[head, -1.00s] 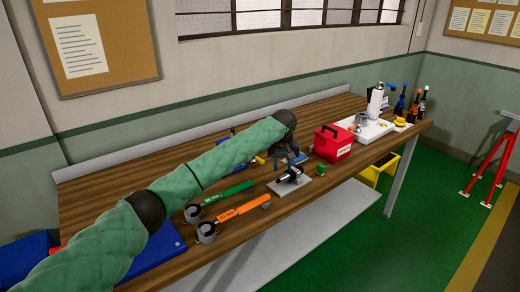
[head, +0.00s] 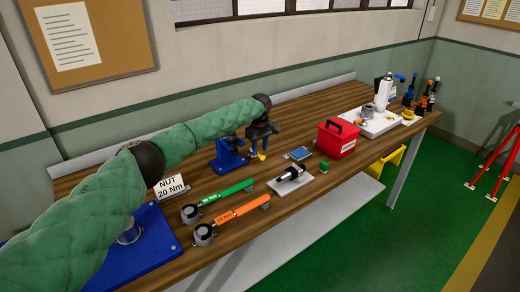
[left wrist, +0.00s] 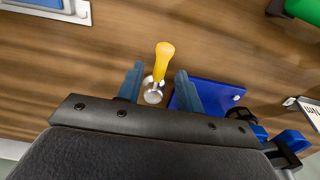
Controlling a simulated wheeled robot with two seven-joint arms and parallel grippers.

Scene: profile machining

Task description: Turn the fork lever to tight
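A lever with a yellow handle (head: 262,156) stands at the blue fixture (head: 229,153) toward the back of the workbench. In the left wrist view the yellow handle (left wrist: 165,58) rises from a round metal piece (left wrist: 152,94) beside the blue base plate (left wrist: 222,95). I take this to be the fork lever; no tight marking is readable. My left gripper (head: 258,143) is over the lever. In the left wrist view its two blue fingers (left wrist: 158,85) are apart, one on each side of the lever, with visible gaps. My right gripper is not in view.
Green (head: 222,193) and orange (head: 232,217) torque wrenches lie in front. A "NUT 20 Nm" sign (head: 170,188) stands left. A white plate with a black tool (head: 291,177), a green cube (head: 323,167) and a red box (head: 337,139) are to the right.

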